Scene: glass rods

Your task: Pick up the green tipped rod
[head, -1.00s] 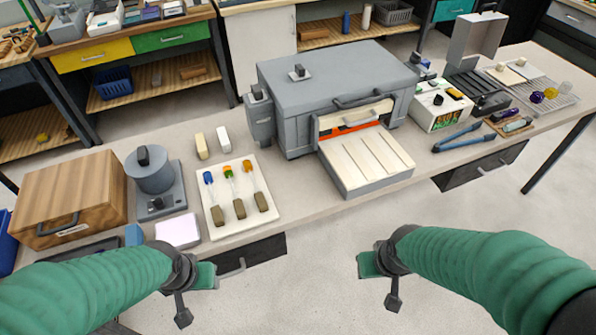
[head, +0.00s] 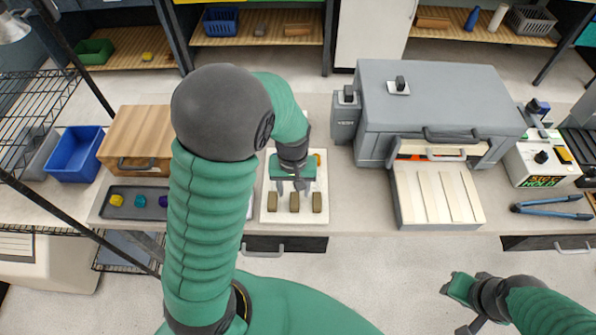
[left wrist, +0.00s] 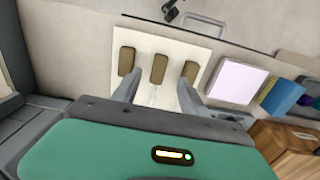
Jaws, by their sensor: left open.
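The green tipped rod is the middle of three rods on a white board (head: 312,218). Its brown handle (head: 294,201) shows in the head view and also in the left wrist view (left wrist: 159,68); its green tip is hidden by my arm and gripper. My left gripper (head: 290,186) is open above the board. In the left wrist view its fingers (left wrist: 157,96) stand on either side of the middle rod's clear shaft, with nothing held. I cannot tell how high they are above it. My right gripper (head: 462,290) is off the table's front edge, its jaws unclear.
Neighbouring rods' handles lie left (head: 274,201) and right (head: 317,202) of the middle one, close by. A grey furnace (head: 440,95) with a slatted shelf stands to the right. A wooden box (head: 138,140) and a dark tray (head: 128,213) lie to the left.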

